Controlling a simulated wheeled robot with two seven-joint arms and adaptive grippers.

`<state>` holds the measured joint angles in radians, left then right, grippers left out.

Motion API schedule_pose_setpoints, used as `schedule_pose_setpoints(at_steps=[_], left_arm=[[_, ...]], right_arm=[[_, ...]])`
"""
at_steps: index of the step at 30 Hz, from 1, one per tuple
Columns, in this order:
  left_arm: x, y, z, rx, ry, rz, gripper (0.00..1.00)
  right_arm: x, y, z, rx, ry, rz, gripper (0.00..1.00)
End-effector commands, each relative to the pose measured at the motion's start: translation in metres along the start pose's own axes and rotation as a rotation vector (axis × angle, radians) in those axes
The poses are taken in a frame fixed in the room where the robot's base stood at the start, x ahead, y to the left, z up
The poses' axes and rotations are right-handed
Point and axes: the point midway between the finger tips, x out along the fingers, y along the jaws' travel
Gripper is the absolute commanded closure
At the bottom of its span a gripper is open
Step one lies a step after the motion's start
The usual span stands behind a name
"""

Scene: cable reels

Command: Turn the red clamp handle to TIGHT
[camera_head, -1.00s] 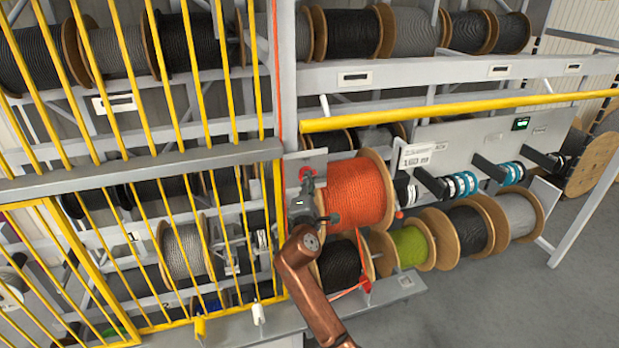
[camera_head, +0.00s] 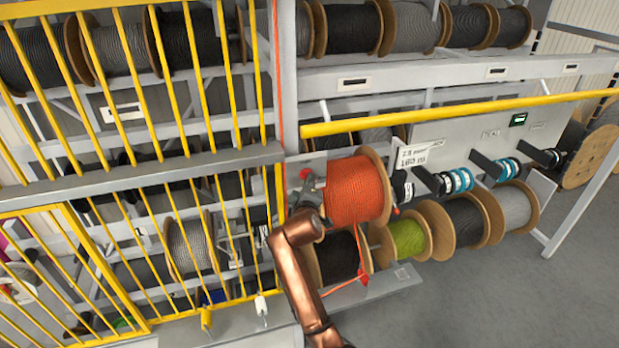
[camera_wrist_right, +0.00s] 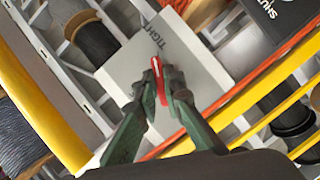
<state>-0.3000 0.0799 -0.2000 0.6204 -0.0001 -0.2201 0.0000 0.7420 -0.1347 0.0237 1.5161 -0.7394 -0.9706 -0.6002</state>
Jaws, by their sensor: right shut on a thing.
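The red clamp handle (camera_wrist_right: 156,75) shows in the right wrist view between the two fingertips of my right gripper (camera_wrist_right: 158,88). The gripper is shut on it. The handle's upper end is just below the printed word TIGHT on a light grey plate (camera_wrist_right: 120,68). In the head view the right gripper (camera_head: 311,186) is at the plate, left of the orange cable reel (camera_head: 357,190). A small red part of the handle (camera_head: 305,173) shows above it; the rest is hidden by the gripper and arm. My left gripper is not in view.
A yellow barred guard (camera_head: 200,110) stands just left of the right gripper. A yellow rail (camera_head: 450,114) runs above right. The reel with orange cable is close on the right. A black reel (camera_head: 338,258) sits below. Open floor (camera_head: 490,300) lies at lower right.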

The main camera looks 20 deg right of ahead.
Motion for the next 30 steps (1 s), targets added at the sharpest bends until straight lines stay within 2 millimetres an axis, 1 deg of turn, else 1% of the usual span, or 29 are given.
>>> schedule_pose_setpoints(at_steps=[1, 6, 21, 22, 29, 30], left_arm=[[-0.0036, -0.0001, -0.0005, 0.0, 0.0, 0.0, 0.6], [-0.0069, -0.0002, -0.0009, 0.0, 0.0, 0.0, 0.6], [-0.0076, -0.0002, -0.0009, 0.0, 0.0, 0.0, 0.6], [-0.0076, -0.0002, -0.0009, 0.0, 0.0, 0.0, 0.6], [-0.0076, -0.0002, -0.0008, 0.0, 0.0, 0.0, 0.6], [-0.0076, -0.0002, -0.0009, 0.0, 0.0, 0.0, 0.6]], right_arm=[[-0.0001, 0.0002, 0.0, 0.018, -0.001, -0.01, 1.0], [-0.0001, -0.0005, 0.0004, 0.055, -0.002, -0.025, 1.0], [0.0003, -0.0018, 0.001, 0.072, -0.002, -0.032, 1.0], [0.0004, -0.0018, 0.001, 0.072, -0.002, -0.032, 0.9], [0.0002, -0.001, 0.0007, 0.071, -0.001, -0.031, 0.74], [0.0002, -0.0008, 0.0006, 0.07, -0.001, -0.03, 0.74]])
